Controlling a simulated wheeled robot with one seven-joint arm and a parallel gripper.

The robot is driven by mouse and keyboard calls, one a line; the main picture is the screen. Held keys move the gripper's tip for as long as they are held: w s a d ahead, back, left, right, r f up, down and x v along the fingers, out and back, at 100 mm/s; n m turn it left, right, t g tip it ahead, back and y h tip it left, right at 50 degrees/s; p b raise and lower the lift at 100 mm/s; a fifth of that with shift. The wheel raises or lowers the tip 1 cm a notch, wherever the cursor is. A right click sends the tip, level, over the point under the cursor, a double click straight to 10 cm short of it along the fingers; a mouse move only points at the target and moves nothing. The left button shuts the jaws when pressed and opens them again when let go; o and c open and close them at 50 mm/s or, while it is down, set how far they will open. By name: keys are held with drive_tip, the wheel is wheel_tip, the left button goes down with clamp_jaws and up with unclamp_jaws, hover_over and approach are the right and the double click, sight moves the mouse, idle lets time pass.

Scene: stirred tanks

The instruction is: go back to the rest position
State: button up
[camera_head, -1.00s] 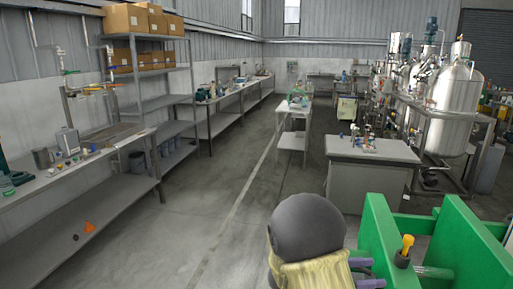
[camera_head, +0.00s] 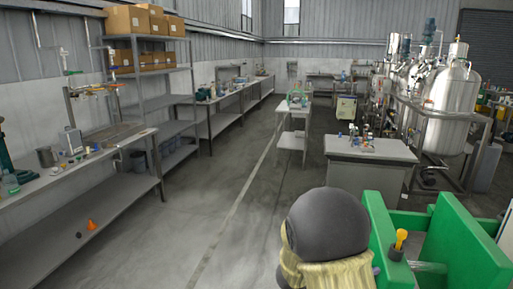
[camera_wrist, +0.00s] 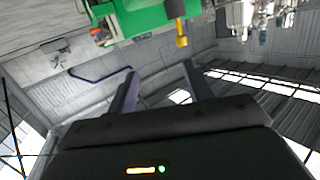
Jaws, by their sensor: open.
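My gripper (camera_wrist: 160,70) shows in the wrist view with its two dark fingers spread apart. Nothing is between the fingers. In the head view my dark rounded arm link with a yellowish cover fills the bottom middle, and the gripper's fingers are hidden or out of frame. The green box (camera_head: 461,245) stands just right of my arm in the head view. It also shows at the top of the wrist view (camera_wrist: 150,17), beyond the fingertips and apart from them.
A yellow-topped item (camera_head: 400,240) sits at the green box. A long workbench (camera_head: 85,170) with lab items runs along the left. A grey cabinet (camera_head: 370,180) and steel tanks (camera_head: 452,95) stand at the right. The floor aisle (camera_head: 215,200) in between is clear.

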drive_tip(key=a+f+n+t+y+p, duration=0.15)
drive_tip(key=a+n+t+y, duration=0.25)
drive_tip(key=a+n+y, duration=0.8)
drive_tip(key=s+f+n+g+y+p, duration=0.1)
drive_tip(key=s+g, duration=0.5)
drive_tip(key=s, duration=1)
drive_tip(key=shift+s+n+g+y+p, duration=0.35)
drive_tip(key=shift+n+y+p, duration=0.3)
drive_tip(key=shift+n+y, duration=0.4)
